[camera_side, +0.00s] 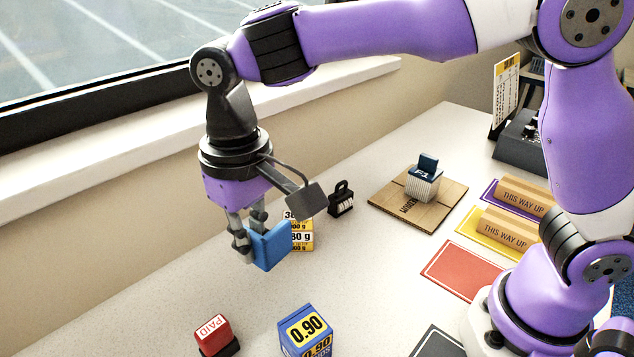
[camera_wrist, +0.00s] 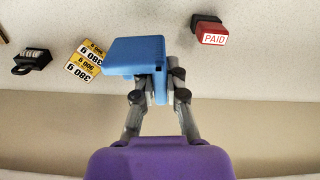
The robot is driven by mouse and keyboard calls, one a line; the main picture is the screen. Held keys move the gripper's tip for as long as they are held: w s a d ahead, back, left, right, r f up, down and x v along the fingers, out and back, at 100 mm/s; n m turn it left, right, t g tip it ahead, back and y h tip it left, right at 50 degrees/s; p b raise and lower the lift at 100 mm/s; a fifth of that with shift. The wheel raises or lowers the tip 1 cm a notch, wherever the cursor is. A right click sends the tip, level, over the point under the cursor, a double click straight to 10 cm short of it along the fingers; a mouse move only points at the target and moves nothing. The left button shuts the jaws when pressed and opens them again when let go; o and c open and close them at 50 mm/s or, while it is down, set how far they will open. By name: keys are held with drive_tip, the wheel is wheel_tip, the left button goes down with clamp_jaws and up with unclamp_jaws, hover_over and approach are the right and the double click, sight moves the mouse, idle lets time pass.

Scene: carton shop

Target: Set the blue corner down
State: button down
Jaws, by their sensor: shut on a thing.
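The blue corner (camera_side: 270,246) is a bent blue piece held between the fingers of my gripper (camera_side: 250,240), above the table near the wall side. In the wrist view the blue corner (camera_wrist: 136,56) sits at the tips of my gripper (camera_wrist: 158,88), with its flat face reaching to the left. My gripper is shut on it. The gap between the corner and the table is hard to judge. Part of the corner is hidden behind the fingers.
A red PAID stamp (camera_side: 213,334) and a blue 0.90 box (camera_side: 305,331) stand in front. A cardboard sheet (camera_side: 440,212) bears a striped block. Bare table (camera_side: 370,270) lies right of the corner.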

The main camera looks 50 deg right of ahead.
drive_tip(key=d+r, duration=0.2)
drive_tip(key=d, duration=0.8)
drive_tip(key=d+r+m, duration=0.1)
drive_tip(key=d+r, duration=0.1)
drive_tip(key=d, duration=0.8)
drive_tip(key=shift+s+d, duration=0.2)
drive_tip(key=shift+s, duration=0.15)
drive_tip(key=shift+a, duration=0.1)
